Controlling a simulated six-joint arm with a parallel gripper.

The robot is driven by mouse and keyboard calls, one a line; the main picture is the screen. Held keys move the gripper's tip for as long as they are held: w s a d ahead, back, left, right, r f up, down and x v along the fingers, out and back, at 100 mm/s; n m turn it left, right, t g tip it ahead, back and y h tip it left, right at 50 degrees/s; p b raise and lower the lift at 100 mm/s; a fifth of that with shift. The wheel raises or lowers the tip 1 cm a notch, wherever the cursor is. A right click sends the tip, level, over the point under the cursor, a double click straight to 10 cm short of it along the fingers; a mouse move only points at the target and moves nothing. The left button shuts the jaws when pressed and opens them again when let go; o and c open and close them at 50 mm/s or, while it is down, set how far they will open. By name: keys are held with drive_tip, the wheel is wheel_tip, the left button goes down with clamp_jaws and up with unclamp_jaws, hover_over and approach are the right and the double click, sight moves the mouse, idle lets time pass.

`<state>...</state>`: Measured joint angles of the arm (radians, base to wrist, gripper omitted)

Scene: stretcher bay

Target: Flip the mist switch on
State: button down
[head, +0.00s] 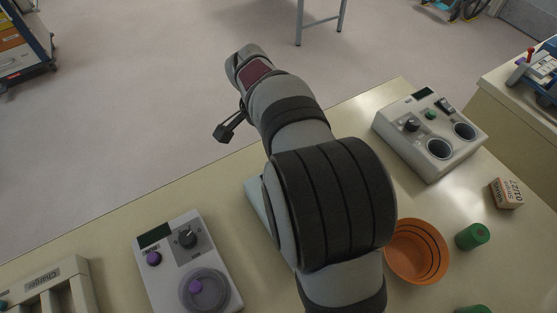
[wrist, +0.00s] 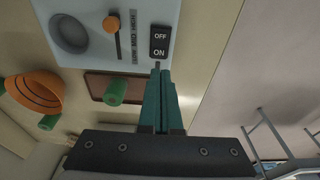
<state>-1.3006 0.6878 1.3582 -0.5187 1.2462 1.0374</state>
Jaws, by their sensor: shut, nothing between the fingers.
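In the wrist view a pale blue unit (wrist: 90,12) carries a black rocker switch (wrist: 159,41) marked OFF and ON. I cannot tell which side is pressed in, and I see no mist label. A slider with an orange knob (wrist: 111,23) and a round dark recess (wrist: 69,33) are left of the switch. My gripper (wrist: 158,68) is shut and empty, its teal fingertips close to the ON end of the switch; I cannot tell whether they touch. In the head view my arm hides most of the pale blue unit (head: 255,196), including its switch.
In the head view a grey unit with two wells (head: 401,150) stands right of my arm, and a unit with purple knobs (head: 163,285) stands left. An orange bowl (head: 417,252), green cylinder (head: 472,237) and small box (head: 507,193) are at the right. A charger (head: 55,278) sits far left.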

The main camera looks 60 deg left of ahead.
drive_tip(key=f, duration=0.4)
drive_tip(key=w+f, duration=0.1)
drive_tip(key=f, duration=0.2)
drive_tip(key=shift+w+f, duration=0.1)
drive_tip(key=shift+w+f, duration=0.15)
drive_tip(key=shift+f, duration=0.1)
drive_tip(key=shift+r, duration=0.1)
drive_tip(key=shift+s+r, duration=0.2)
drive_tip(key=shift+s, duration=0.6)
drive_tip(key=shift+r, duration=0.1)
